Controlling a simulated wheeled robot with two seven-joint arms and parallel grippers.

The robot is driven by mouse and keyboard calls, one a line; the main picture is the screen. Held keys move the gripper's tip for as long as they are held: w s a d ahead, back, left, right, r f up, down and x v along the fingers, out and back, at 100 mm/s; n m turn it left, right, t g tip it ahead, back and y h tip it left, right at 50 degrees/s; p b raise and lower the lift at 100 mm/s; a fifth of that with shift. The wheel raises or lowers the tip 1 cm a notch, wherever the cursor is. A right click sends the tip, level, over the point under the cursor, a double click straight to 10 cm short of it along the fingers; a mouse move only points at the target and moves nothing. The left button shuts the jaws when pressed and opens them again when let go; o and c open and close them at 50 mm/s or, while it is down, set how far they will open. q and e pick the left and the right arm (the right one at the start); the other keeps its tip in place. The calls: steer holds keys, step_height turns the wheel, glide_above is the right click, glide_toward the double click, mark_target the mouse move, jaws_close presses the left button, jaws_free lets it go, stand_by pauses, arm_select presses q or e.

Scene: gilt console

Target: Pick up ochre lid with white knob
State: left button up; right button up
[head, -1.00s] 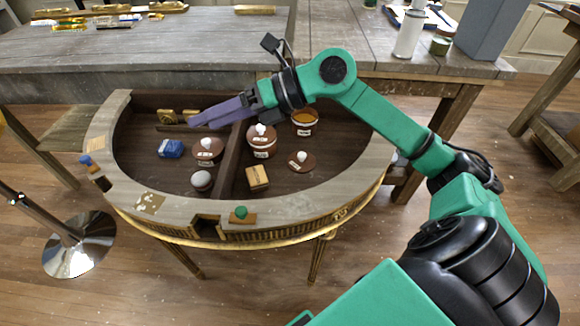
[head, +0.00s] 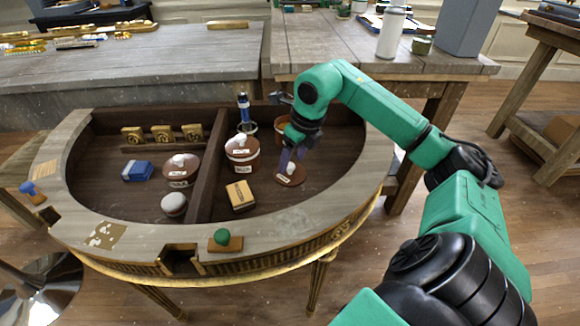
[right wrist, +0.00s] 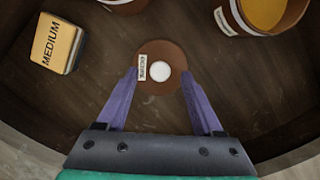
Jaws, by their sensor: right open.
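The ochre lid (head: 288,176) is a flat brown disc with a white knob (head: 291,168) and a small label. It lies on the floor of the console's right compartment. In the right wrist view the lid (right wrist: 160,83) with its round white knob (right wrist: 160,70) is seen from above. My right gripper (head: 291,157) points down over the lid. In the right wrist view its two purple fingers (right wrist: 160,80) are spread, one on each side of the lid, with nothing between them gripped. My left gripper is not in view.
An open pot with ochre contents (right wrist: 262,12) stands behind the lid. A lidded pot (head: 242,153) and a yellow MEDIUM box (head: 241,195) stand to its left, beside the wooden divider (head: 211,175). The curved console rim (head: 330,209) runs in front.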

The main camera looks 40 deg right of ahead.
steer(key=shift+x, duration=0.9)
jaws_close()
steer(key=shift+r, duration=0.1)
